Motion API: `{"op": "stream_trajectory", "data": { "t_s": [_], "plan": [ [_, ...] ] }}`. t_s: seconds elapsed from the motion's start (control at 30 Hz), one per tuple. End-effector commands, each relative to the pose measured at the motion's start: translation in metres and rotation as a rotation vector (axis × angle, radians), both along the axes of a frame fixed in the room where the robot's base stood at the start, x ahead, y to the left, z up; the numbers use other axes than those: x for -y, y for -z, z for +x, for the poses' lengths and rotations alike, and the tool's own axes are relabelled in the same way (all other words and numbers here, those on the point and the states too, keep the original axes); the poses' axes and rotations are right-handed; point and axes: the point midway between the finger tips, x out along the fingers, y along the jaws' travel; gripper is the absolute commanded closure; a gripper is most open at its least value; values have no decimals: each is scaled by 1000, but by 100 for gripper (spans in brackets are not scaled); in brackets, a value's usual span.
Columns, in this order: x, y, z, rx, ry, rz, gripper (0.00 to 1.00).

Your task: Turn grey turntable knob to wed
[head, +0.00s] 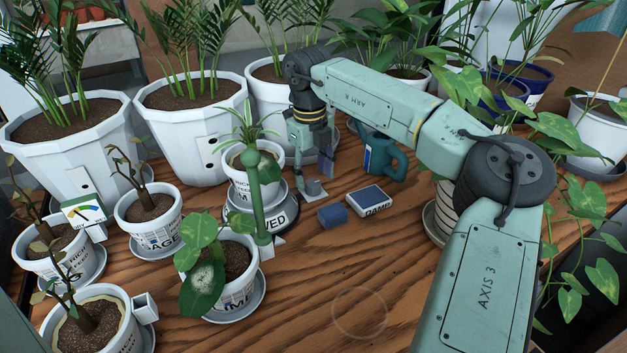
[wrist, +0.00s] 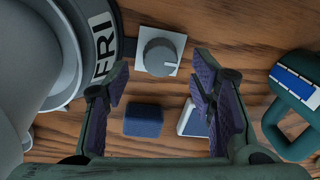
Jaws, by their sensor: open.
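The grey knob (wrist: 160,57) sits on a small white square plate (wrist: 178,44) in the wrist view, with a pale line towards its right edge. It also shows small below the fingers in the head view (head: 313,187). The turntable (head: 278,217) carries a potted plant (head: 241,188). Its rim reads WED on the front right in the head view; in the wrist view FRI (wrist: 104,45) faces the knob. My gripper (head: 314,168) is open and points down over the knob. In the wrist view its fingertips (wrist: 160,82) are apart, below the knob in the picture, not touching it.
A blue block (head: 332,215) and a blue-topped box marked DAMP (head: 369,200) lie close by. A teal watering can (head: 383,158) stands behind. A green post (head: 261,205) and a potted plant (head: 232,262) stand in front. Bare wood lies at front centre.

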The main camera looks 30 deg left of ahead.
Motion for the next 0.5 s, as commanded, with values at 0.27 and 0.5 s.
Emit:
{"op": "stream_trajectory", "data": {
  "t_s": [0.27,0.5],
  "plan": [
    [-2,-60,-3,3,1,1,49],
    [-2,-88,-4,1,-1,1,49]
  ]
}}
